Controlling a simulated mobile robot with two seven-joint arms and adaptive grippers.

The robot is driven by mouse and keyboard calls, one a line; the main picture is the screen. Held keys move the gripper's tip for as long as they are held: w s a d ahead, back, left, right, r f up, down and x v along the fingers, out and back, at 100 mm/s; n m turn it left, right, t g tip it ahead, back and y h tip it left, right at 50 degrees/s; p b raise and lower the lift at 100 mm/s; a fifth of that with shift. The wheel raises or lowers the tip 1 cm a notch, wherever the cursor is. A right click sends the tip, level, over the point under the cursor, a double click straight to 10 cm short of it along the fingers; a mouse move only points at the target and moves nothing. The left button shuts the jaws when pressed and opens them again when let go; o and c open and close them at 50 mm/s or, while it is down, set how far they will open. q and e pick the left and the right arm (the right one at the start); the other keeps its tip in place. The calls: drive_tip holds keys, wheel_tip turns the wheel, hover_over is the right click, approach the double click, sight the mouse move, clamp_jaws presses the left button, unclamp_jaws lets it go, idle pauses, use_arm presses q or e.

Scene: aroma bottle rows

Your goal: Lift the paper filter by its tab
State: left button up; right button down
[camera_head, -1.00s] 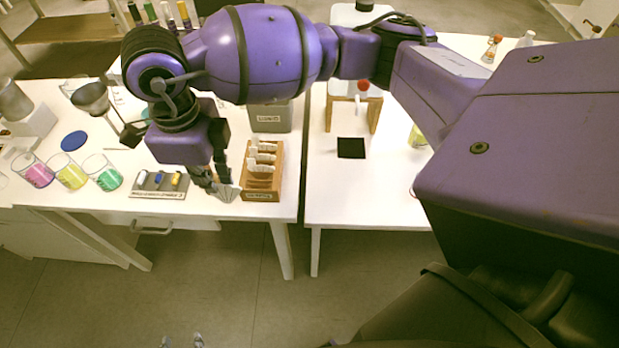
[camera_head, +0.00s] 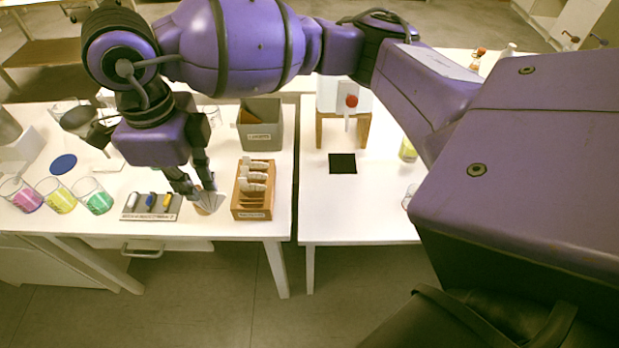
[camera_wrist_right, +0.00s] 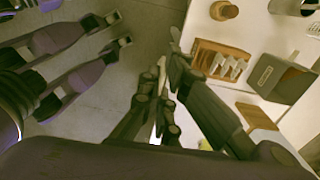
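The paper filter (camera_head: 209,200) is a pale grey cone at the tips of my right gripper (camera_head: 196,192), over the table between the vial tray and the wooden rack. In the right wrist view the fingertips of my right gripper (camera_wrist_right: 172,58) close together on a thin pale piece (camera_wrist_right: 175,38), which seems to be the filter. The tab itself is mostly hidden by the fingers. A round tan stand (camera_wrist_right: 224,10) shows on the table near the filter. My left gripper (camera_wrist_right: 121,30) is open and empty over the floor, at the left of the wrist view.
A wooden rack (camera_head: 238,212) with white packets stands right of the filter. A tray with several vials (camera_head: 130,215) lies left. A grey bin (camera_head: 262,137) stands behind the rack. Beakers (camera_head: 97,203) stand further left. A black square (camera_head: 342,163) lies on the right table.

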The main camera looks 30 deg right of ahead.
drive_tip(key=s+a, duration=0.8)
drive_tip(key=s, duration=0.4)
idle(0.5)
